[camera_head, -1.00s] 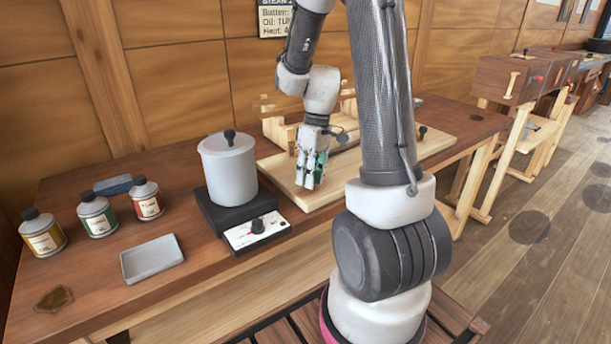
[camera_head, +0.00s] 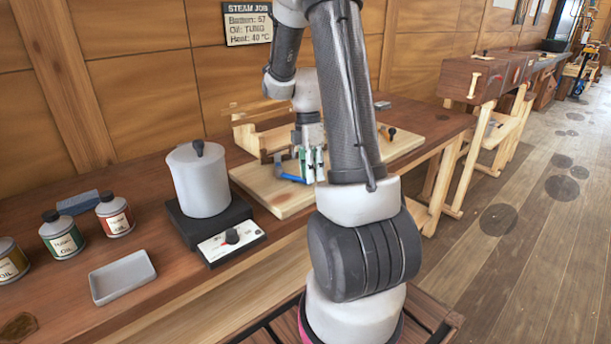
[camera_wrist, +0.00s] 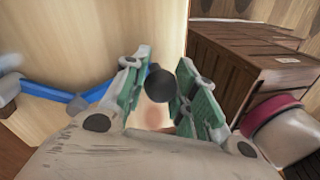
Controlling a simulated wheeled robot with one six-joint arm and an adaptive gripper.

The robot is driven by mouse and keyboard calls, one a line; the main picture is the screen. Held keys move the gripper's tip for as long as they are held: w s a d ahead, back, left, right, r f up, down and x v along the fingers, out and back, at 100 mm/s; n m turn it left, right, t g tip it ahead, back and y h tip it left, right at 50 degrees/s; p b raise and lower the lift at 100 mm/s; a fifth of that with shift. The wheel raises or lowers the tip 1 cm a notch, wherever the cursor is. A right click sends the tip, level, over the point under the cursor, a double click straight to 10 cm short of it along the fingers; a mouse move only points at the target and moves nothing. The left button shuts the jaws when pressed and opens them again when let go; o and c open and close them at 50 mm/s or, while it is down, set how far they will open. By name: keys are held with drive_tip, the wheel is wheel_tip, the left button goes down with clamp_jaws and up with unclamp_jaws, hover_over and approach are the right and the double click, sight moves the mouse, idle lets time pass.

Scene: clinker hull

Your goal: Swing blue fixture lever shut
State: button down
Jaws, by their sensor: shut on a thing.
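The blue fixture lever (camera_head: 290,177) shows on the wooden fixture board, just left of my fingers. In the wrist view the blue lever (camera_wrist: 62,94) runs from the left edge to behind my left finger. A round black knob (camera_wrist: 158,80) sits between the fingertips, seemingly at the lever's end; the join is hidden by the finger. My gripper (camera_head: 311,170), with green-padded fingers, points down at the board and is shut on the lever by this knob. It also shows in the wrist view (camera_wrist: 162,88).
The pale fixture board (camera_head: 275,194) carries wooden frame pieces and another black-knobbed handle (camera_head: 391,132) at right. Left are a grey lidded pot (camera_head: 198,182) on a black heater, a grey tray (camera_head: 122,277) and several oil bottles. My arm hides part of the board.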

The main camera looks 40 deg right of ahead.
drive_tip(key=shift+w+d+n+h, duration=0.2)
drive_tip(key=shift+w+d+n, duration=0.3)
drive_tip(key=shift+d+n, duration=0.35)
drive_tip(key=shift+w+d+n+h, duration=0.2)
drive_tip(key=shift+w+d+n, duration=0.35)
drive_tip(key=shift+n, duration=0.4)
drive_tip(key=shift+d, duration=0.15)
drive_tip(key=c, duration=1.1)
unclamp_jaws()
drive_tip(key=shift+r, duration=0.15)
wheel_tip(320, 180, up, 12)
drive_tip(key=w, duration=0.2)
drive_tip(key=shift+f, duration=0.25)
drive_tip(key=shift+w, duration=0.1)
